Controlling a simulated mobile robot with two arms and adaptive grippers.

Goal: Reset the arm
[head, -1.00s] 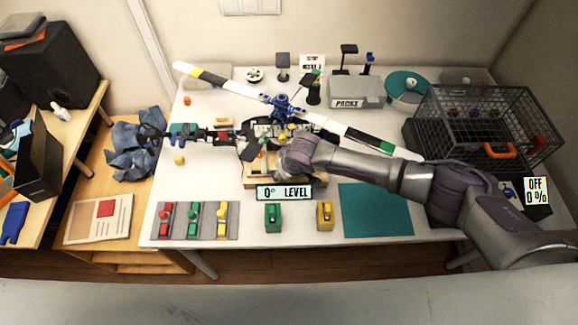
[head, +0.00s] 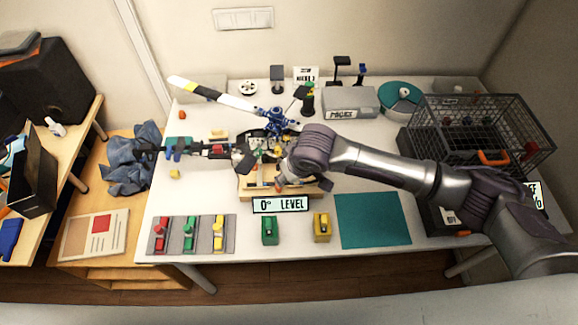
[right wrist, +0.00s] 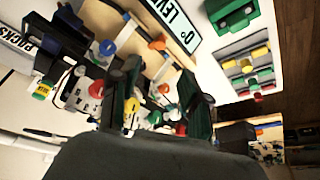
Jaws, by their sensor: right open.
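My right arm comes in from the right in the head view, and its gripper (head: 280,172) hangs over the model helicopter's body at the middle of the table. In the right wrist view my right gripper (right wrist: 160,92) is open, with dark fingers apart above wooden stand parts and small coloured pieces. I cannot tell whether it touches any. The helicopter (head: 262,148) has a blue rotor hub (head: 275,115), and its tail boom points left. Its body is partly hidden by my wrist. A "0° LEVEL" sign (head: 280,205) stands in front of the wooden stand (head: 256,190). No left gripper shows.
A grey tray (head: 174,236) with red, green and yellow pieces lies front left. Green (head: 270,231) and yellow (head: 321,227) blocks and a bare teal mat (head: 372,220) lie in front. A wire cage (head: 480,125) stands right; a PACKS box (head: 350,102) stands behind.

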